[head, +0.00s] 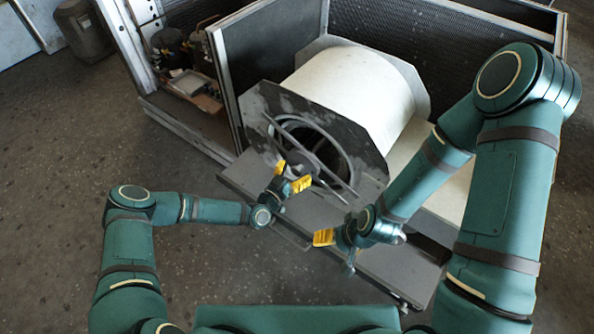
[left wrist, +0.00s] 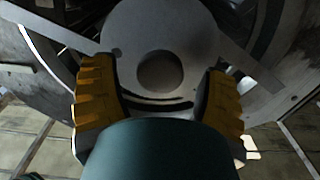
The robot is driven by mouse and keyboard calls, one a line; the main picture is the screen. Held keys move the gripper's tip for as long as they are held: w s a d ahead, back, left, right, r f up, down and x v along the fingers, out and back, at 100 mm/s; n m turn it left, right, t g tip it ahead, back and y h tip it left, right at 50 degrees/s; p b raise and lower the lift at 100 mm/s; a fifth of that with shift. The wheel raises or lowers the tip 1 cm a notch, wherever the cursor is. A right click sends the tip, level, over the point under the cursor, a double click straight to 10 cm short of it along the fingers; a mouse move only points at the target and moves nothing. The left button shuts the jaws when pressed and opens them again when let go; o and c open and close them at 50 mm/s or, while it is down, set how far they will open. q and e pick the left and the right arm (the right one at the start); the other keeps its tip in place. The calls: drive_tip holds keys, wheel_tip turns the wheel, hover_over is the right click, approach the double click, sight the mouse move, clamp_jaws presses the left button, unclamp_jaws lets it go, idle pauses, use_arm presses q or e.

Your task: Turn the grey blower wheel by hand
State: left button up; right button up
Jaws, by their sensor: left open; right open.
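The grey blower wheel (head: 303,160) sits inside the round opening of the blower housing (head: 352,140), partly hidden by a grey strut across the opening and by my left gripper. In the left wrist view a grey disc (left wrist: 190,35) with a dark round centre, apparently the wheel's hub side, fills the upper middle. My left gripper (head: 290,176) is open in front of the opening's lower edge. Its yellow fingers (left wrist: 160,95) stand either side of the disc's lower part; contact cannot be told. My right gripper (head: 325,238) is open and empty, lower and right, away from the wheel.
A grey ledge (head: 245,185) runs below the opening. A dark upright panel (head: 270,60) stands left of the housing, with a bay of mechanical parts (head: 185,75) beyond it. A dark bin (head: 84,30) stands at far left. The floor (head: 60,150) at left is clear.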

use_arm(q)
drive_tip(key=shift+w+d, duration=0.3)
drive_tip(key=shift+w, duration=0.1)
clamp_jaws()
